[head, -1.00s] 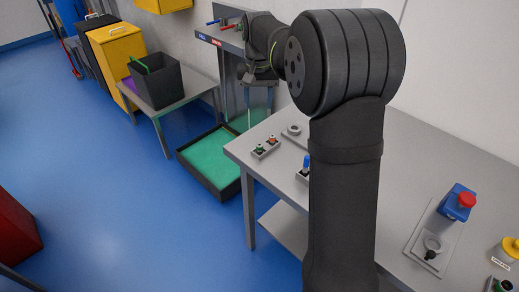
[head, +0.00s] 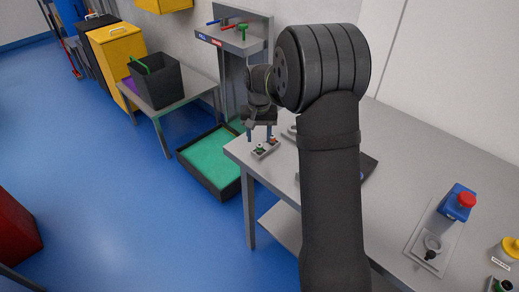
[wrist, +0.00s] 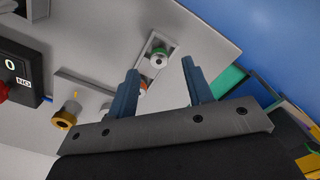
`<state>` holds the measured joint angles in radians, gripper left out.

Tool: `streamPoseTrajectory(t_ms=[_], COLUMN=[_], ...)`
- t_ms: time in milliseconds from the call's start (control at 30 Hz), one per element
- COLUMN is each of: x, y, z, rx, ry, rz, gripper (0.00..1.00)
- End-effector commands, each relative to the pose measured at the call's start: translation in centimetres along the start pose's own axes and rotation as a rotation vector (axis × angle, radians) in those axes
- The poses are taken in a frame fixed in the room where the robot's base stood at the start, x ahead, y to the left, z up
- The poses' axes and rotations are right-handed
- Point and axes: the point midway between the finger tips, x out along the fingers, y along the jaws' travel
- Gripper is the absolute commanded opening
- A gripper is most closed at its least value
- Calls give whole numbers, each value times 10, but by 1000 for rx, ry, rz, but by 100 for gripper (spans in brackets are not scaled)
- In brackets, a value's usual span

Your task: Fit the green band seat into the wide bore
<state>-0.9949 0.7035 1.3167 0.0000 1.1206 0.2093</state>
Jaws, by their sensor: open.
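The green band seat (wrist: 160,55) sits in a small grey holder (wrist: 153,42), with an orange-banded seat (wrist: 140,85) beside it. In the head view the green band seat (head: 259,149) is at the table's near left corner. My gripper (wrist: 160,68) is open and empty. Its fingers are on either side of the holder in the wrist view, and in the head view my gripper (head: 259,136) is above it, apart from the seats. A grey plate (wrist: 82,88) beside the holder carries raised round fittings, one with a gold ring (wrist: 64,119). I cannot tell which is the wide bore.
A black box (wrist: 20,70) with a red button lies beyond the plate. A green-floored tray (head: 210,160) is on the floor left of the table.

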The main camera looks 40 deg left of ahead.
Motion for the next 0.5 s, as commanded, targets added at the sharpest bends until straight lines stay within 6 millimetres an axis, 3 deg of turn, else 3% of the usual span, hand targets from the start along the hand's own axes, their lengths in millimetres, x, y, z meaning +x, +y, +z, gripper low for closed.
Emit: streamPoseTrajectory(t_ms=[200, 433, 500], x=[32, 36, 36], y=[2, 2, 2], z=[-2, -2, -2], rx=[0, 0, 0], ry=[-3, -1, -1], rz=[1, 0, 0], gripper=[47, 47, 37])
